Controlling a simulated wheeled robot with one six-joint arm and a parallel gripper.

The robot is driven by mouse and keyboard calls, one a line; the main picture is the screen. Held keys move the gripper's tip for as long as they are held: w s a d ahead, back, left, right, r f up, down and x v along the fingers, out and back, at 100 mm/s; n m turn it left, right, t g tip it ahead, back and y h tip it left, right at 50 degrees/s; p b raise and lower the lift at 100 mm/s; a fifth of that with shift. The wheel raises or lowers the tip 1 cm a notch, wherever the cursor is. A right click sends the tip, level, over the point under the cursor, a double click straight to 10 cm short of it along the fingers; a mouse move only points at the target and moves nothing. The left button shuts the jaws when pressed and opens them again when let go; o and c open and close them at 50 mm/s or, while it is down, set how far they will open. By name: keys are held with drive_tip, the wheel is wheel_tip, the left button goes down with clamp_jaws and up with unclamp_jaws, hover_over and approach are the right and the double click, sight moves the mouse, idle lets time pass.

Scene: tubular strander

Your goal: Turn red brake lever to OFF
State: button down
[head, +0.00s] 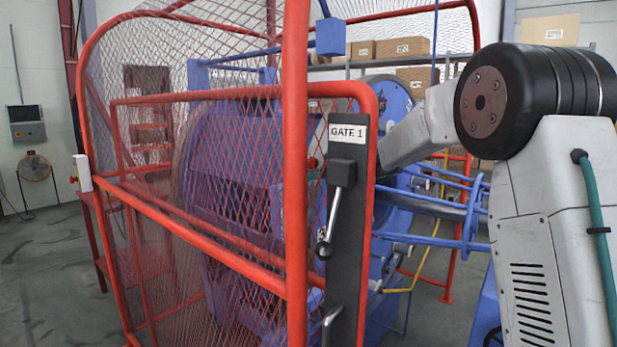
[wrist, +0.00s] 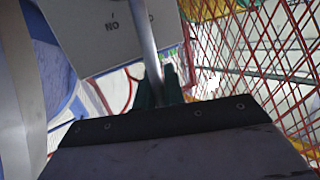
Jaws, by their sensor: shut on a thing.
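In the wrist view a grey metal rod (wrist: 146,40) runs down from the top edge. My gripper (wrist: 158,88), with dark green fingers, is shut on this rod. A pale plate (wrist: 95,38) behind the rod carries letters that look like "NO", possibly "ON" upside down. The rod's ends and any red part of the lever are not clear in this view. In the head view my arm reaches behind the gate's post, which hides my gripper. A small red spot (head: 312,162) shows through the mesh near there; I cannot tell whether it belongs to the brake lever.
A red mesh guard (head: 190,230) encloses the blue strander (head: 235,150). The "GATE 1" post (head: 349,240), with a latch handle (head: 334,215), stands close beside my arm. Red mesh (wrist: 275,60) lies right of my gripper. Boxes (head: 400,47) sit behind.

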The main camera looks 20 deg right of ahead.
drive_tip(key=shift+s+a+f+n+h, duration=0.1)
drive_tip(key=shift+s+a+n+h, duration=0.3)
drive_tip(key=shift+a+n+h, duration=0.15)
drive_tip(key=c, duration=1.8)
unclamp_jaws()
drive_tip(key=shift+o, duration=0.2)
drive_tip(key=v, duration=0.7)
drive_tip(key=shift+d, duration=0.35)
drive_tip(key=shift+s, duration=0.1)
